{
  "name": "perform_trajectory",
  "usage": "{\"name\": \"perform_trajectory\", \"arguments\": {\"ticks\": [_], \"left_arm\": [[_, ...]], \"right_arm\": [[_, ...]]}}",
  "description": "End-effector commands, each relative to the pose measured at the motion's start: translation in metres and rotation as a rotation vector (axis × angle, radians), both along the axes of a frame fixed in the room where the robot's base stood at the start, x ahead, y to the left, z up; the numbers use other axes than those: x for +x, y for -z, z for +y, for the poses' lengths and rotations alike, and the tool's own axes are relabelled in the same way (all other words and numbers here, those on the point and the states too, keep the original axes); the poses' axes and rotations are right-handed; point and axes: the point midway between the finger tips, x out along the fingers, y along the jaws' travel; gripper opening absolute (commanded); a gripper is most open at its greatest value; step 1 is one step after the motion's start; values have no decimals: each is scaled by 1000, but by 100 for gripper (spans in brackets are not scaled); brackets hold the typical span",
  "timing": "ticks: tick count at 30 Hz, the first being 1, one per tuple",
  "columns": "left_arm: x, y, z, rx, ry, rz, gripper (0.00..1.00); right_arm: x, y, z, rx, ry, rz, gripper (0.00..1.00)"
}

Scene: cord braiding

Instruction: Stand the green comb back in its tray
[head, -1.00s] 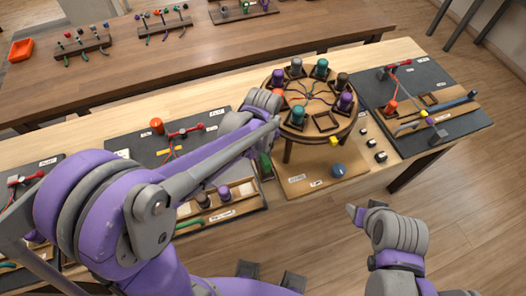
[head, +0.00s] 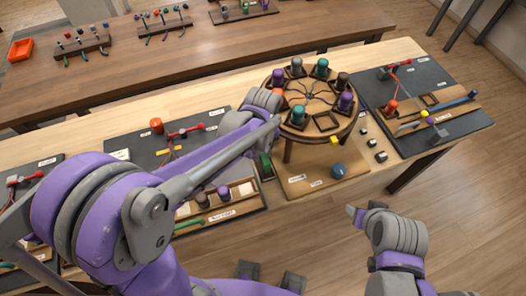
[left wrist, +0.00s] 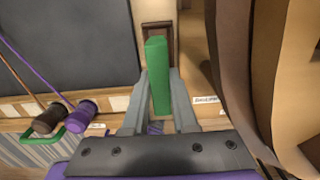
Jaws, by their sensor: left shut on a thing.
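The green comb (left wrist: 158,75) stands between the fingers of my left gripper (left wrist: 159,92), which is shut on it. In the head view a bit of the comb's green (head: 266,162) shows just below my left forearm, which hides most of the gripper. The comb's small brown tray (left wrist: 158,27) shows behind the comb's far end in the left wrist view. The comb covers part of the tray, so I cannot tell whether they touch. My right gripper (head: 354,213) is off the table's front edge and looks empty; its fingers are too unclear to read.
The round braiding stand (head: 318,122) with several coloured bobbins stands just right of the comb. A wooden bobbin tray (head: 246,206) lies to its left. A blue knob (head: 338,170) is on the board in front. A dark mat (head: 462,125) with tools lies at right.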

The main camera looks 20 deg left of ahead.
Motion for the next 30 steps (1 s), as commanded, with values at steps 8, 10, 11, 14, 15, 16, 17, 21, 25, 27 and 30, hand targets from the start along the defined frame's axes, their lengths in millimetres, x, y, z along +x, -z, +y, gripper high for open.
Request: {"name": "perform_trajectory", "arguments": {"ticks": [8,10,11,14,15,16,17,21,25,27,30], "left_arm": [[0,1,0,0,0,0,0],[0,3,0,0,0,0,0],[0,3,0,0,0,0,0],[0,3,0,0,0,0,41],[0,3,0,0,0,0,48],[0,3,0,0,0,0,53],[0,3,0,0,0,0,59],[0,3,0,0,0,0,61],[0,1,0,0,0,0,61],[0,-5,0,0,0,0,61],[0,-20,0,0,0,-1,61]], "right_arm": [[0,1,0,0,0,1,57],[-1,2,0,0,0,1,57],[-1,3,0,0,0,2,57],[-1,2,0,0,0,2,57],[-1,2,0,0,0,2,57],[-1,2,0,0,0,2,57],[-1,2,0,0,0,2,57],[-1,2,0,0,0,2,57],[-1,2,0,0,0,1,57],[0,1,0,0,0,1,57],[1,-1,0,0,0,-1,57]]}}
